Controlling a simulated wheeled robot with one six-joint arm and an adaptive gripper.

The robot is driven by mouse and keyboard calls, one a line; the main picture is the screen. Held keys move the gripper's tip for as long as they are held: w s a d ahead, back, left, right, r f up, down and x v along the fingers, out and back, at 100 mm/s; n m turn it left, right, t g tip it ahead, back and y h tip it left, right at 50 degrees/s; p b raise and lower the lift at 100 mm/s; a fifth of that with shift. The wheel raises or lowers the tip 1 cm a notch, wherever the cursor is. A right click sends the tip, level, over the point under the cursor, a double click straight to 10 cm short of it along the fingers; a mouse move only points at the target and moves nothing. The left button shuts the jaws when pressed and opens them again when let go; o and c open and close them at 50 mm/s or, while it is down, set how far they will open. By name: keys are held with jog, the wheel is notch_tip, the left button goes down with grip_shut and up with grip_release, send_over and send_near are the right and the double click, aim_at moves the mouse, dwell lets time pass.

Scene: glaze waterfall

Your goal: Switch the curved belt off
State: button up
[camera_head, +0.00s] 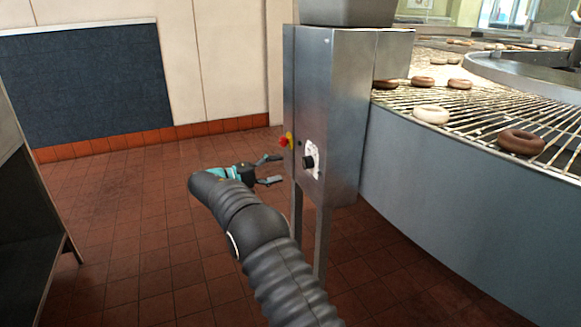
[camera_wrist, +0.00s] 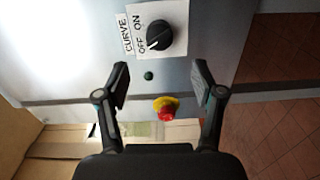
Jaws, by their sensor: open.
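The curve switch is a black rotary knob (camera_wrist: 158,36) on a white plate marked OFF and ON, with a CURVE label (camera_wrist: 127,33) beside it. In the wrist view it sits at the top, beyond my fingertips. In the head view the knob (camera_head: 308,162) is on the front of a steel control cabinet (camera_head: 335,90). My gripper (camera_head: 270,170) is open and empty, just left of the cabinet and apart from the knob. In the wrist view my gripper (camera_wrist: 160,82) has its fingers spread below the knob. I cannot tell surely which mark the knob points to.
A red emergency button on yellow (camera_wrist: 166,108) is between my fingers in the wrist view; it also shows in the head view (camera_head: 286,140). A small dark button (camera_wrist: 148,76) is near the knob. The curved belt (camera_head: 480,105) carries several doughnuts. Tiled floor at left is clear.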

jog(key=shift+v, duration=1.55)
